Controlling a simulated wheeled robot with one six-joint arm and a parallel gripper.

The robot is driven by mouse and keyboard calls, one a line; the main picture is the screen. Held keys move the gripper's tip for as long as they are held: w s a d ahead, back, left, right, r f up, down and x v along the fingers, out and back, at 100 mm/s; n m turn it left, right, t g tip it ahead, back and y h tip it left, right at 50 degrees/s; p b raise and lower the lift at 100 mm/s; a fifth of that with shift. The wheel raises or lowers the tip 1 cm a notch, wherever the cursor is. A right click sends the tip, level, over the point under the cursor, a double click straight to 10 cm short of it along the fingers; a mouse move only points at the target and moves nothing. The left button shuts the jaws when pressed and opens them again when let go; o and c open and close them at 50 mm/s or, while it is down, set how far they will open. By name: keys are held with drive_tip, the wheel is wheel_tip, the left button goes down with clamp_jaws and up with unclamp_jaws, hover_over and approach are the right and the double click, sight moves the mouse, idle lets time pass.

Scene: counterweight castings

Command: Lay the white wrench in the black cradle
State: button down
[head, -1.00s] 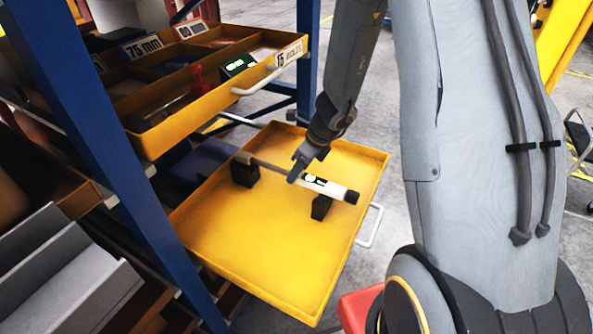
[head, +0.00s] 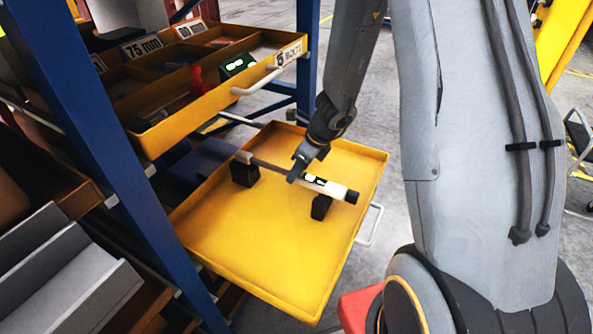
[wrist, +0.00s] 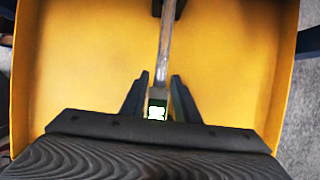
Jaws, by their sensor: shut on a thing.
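The wrench (head: 335,189) has a white body with a lit green display, a black end at the right and a thin dark shaft to the left. It lies across the two blocks of the black cradle (head: 245,173) in the yellow drawer. Its left end is at the left block and its white part is at the right block (head: 320,208). I cannot tell whether it is fully seated. My gripper (head: 294,177) is shut on the wrench near its middle. In the wrist view the fingers (wrist: 158,95) flank the shaft just beyond the display.
The pulled-out yellow drawer (head: 255,255) has low walls and a white handle at its right. An upper drawer (head: 215,103) with labelled compartments hangs open behind it. A blue rack post (head: 110,150) stands left. The drawer's front floor is clear.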

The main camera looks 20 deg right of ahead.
drive_tip(key=shift+f+b, duration=1.55)
drive_tip(key=shift+b, duration=0.25)
idle(1.6)
drive_tip(key=c, duration=1.3)
unclamp_jaws()
drive_tip(key=shift+r+p, duration=3.5)
drive_tip(key=shift+p, duration=0.4)
